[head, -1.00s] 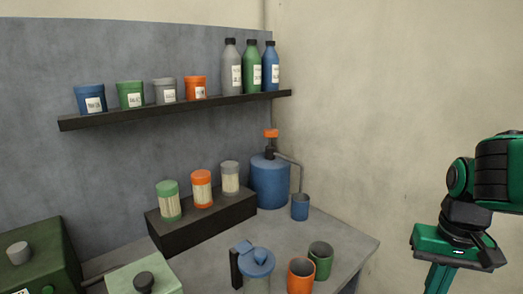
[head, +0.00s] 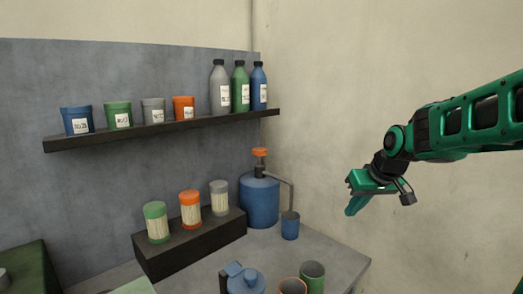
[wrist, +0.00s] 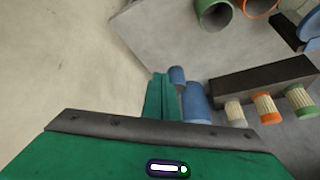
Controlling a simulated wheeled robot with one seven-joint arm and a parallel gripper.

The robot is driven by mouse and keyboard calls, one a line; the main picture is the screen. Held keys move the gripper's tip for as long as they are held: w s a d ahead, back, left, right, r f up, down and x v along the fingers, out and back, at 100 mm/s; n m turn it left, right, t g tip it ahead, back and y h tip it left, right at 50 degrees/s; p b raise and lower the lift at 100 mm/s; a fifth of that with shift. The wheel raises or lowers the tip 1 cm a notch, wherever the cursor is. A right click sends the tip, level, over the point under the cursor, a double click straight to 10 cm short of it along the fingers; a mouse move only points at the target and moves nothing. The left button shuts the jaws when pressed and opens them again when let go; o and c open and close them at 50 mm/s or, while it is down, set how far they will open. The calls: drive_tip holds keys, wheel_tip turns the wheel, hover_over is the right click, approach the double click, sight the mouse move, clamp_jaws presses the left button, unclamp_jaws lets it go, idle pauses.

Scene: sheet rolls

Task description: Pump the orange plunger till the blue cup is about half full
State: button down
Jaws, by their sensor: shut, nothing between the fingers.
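The orange plunger (head: 260,153) tops a blue pump bottle (head: 260,201) at the back corner of the counter. A grey spout runs from the bottle to the right and bends down over the blue cup (head: 290,226). The cup's contents are not visible. My gripper (head: 351,210) is shut and empty, in the air to the right of the pump and apart from it. In the wrist view, my gripper's fingers (wrist: 161,88) are together, with the blue cup (wrist: 177,75) and blue bottle (wrist: 195,103) beyond them. The plunger is not clear in that view.
An orange cup (head: 291,286) and a green cup (head: 312,278) stand nearer on the counter, beside a blue-lidded jug (head: 244,282). A dark block (head: 190,245) holds several jars left of the pump. A shelf (head: 165,131) with pots and bottles hangs above.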

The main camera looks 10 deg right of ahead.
drive_tip(key=w+a+r+n+t+y, duration=0.2)
drive_tip(key=w+r, duration=0.3)
drive_tip(key=w, duration=0.4)
drive_tip(key=w+a+r+n+t+y, duration=0.2)
drive_tip(key=w+a+r, duration=0.3)
drive_tip(key=w, duration=0.4)
drive_tip(key=w+a+r+n+t+y, duration=0.3)
drive_tip(key=w+a+r, duration=0.1)
drive_tip(key=w, duration=0.6)
drive_tip(key=shift+a+r, duration=0.2)
drive_tip(key=shift+r, duration=0.35)
drive_tip(key=shift+w, duration=0.1)
hover_over(263, 151)
wheel_tip(263, 151, down, 3)
drive_tip(key=shift+r, duration=0.15)
drive_tip(key=shift+d+f, duration=0.2)
drive_tip(key=shift+f, duration=1.7)
